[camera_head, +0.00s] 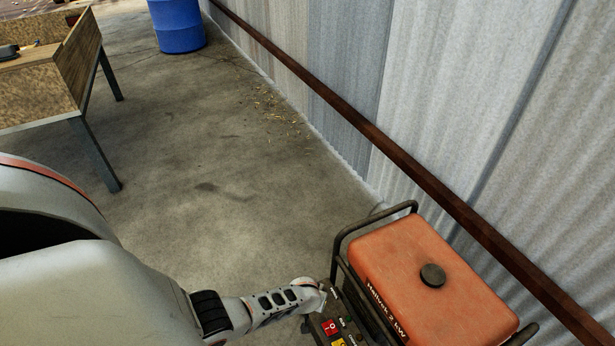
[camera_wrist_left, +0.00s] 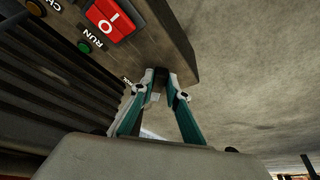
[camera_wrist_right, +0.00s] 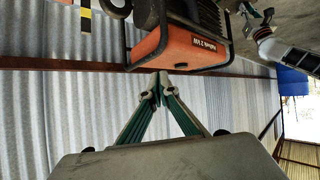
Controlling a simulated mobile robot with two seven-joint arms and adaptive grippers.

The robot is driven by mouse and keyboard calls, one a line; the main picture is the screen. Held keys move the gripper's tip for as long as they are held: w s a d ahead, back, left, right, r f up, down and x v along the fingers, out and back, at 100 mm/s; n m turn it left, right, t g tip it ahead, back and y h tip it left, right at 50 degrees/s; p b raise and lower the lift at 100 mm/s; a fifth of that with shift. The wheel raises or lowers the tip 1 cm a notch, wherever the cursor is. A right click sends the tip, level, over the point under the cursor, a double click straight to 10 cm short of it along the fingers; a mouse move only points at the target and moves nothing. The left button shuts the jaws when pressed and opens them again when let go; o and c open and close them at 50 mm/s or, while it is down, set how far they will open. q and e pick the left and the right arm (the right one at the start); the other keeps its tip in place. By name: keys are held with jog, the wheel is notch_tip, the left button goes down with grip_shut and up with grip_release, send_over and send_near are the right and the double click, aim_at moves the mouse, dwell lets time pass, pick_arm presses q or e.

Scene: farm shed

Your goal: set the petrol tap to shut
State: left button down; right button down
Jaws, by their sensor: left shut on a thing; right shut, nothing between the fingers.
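The orange generator (camera_head: 400,262) stands by the wall in the head view; its control panel (camera_head: 322,322) faces my left arm. My left gripper (camera_head: 322,296) is at the far end of this panel. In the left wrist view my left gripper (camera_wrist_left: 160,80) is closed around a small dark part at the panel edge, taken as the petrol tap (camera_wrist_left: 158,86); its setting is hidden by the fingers. My right gripper (camera_wrist_right: 160,88) is shut and empty, and the generator (camera_wrist_right: 178,46) shows beyond it in the right wrist view.
A red rocker switch (camera_wrist_left: 110,18) and a green RUN lamp (camera_wrist_left: 84,46) sit on the panel near my left fingers. A dark tube frame (camera_head: 345,240) surrounds the generator. A wooden table (camera_head: 75,75) and blue barrel (camera_head: 178,25) stand farther off; the concrete floor between is clear.

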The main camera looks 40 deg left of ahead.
pick_arm(q)
jog(key=shift+d+f+n+y, duration=0.3)
jog(key=shift+d+n, duration=0.5)
jog(key=shift+n, duration=0.2)
jog(key=shift+w+d+f+n+g+y+b, duration=0.1)
jog(key=shift+w+d+n+g+y+b, duration=0.25)
jog(key=shift+n+b, duration=0.5)
jog(key=shift+d+n, duration=0.2)
jog(key=shift+n, duration=0.15)
jog(key=shift+w+d+n+g+y+b, duration=0.4)
jog(key=shift+n+b, duration=0.35)
jog(key=shift+n, duration=0.25)
jog(key=shift+w+n+b, duration=0.3)
jog(key=shift+w+n, duration=0.05)
jog(key=shift+n, duration=0.15)
jog(key=shift+w+r+n+g, duration=0.25)
jog(key=shift+w+n+g, duration=0.05)
jog(key=shift+g, duration=0.05)
pick_arm(e)
jog(key=shift+m+t+y, duration=0.5)
jog(key=shift+m, duration=0.1)
jog(key=shift+w+a+r, duration=0.4)
jog(key=shift+a+r, duration=0.2)
jog(key=shift+a, duration=0.25)
jog(key=shift+w+a+r, duration=0.35)
jog(key=shift+a+r, duration=0.25)
jog(key=shift+a, duration=0.2)
